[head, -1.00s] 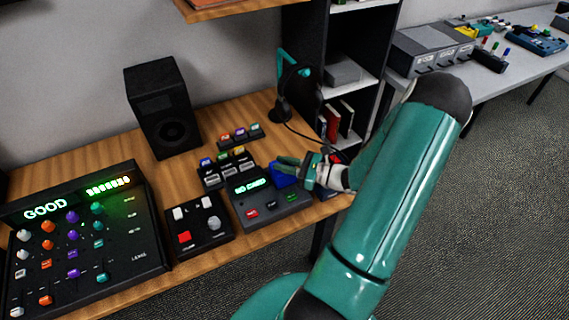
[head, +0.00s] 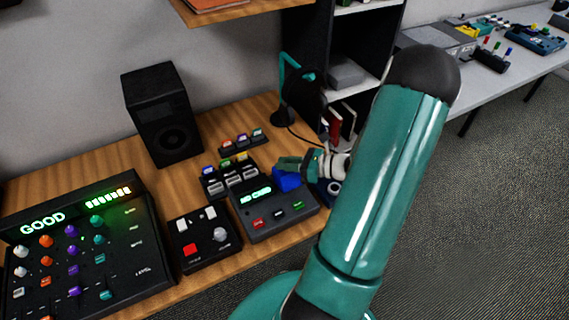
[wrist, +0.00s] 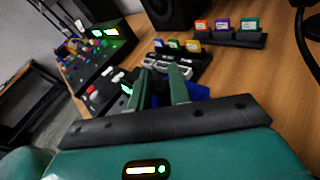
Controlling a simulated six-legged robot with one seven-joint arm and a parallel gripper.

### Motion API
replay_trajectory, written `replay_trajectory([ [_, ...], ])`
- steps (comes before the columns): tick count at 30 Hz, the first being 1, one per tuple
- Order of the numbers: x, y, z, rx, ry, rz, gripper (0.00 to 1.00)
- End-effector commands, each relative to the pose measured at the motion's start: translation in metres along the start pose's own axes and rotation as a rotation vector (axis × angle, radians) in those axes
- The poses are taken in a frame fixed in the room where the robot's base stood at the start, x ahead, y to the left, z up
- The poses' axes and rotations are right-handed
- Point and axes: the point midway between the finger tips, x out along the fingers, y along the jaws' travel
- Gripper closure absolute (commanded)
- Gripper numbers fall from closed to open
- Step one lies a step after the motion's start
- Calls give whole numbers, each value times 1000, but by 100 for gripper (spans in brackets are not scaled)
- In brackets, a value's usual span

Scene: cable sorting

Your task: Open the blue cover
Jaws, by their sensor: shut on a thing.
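The blue cover (head: 287,180) is at the back right of a grey console (head: 272,219) with a lit green display, on the wooden desk. My gripper (head: 287,163) reaches in from the right, its green fingers at the cover's upper edge. In the wrist view my gripper (wrist: 161,80) has its two fingers a little apart, shut on the cover. Blue of the cover (wrist: 196,92) shows beside the right finger. The fingers and palm hide much of it, so its exact tilt cannot be told.
A black control box (head: 202,243) and a large mixer panel (head: 125,240) stand left of the console. Small cartridge racks (head: 243,140) and a speaker (head: 161,120) are behind. A headset stand (head: 287,95) is at the back right. Bare desk is limited.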

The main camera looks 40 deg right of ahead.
Motion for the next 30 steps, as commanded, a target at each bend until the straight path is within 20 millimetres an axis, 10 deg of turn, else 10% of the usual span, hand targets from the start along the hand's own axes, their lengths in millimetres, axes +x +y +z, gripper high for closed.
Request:
replay_trajectory([
  [30,49,-51,3,451,454,1,100],
])
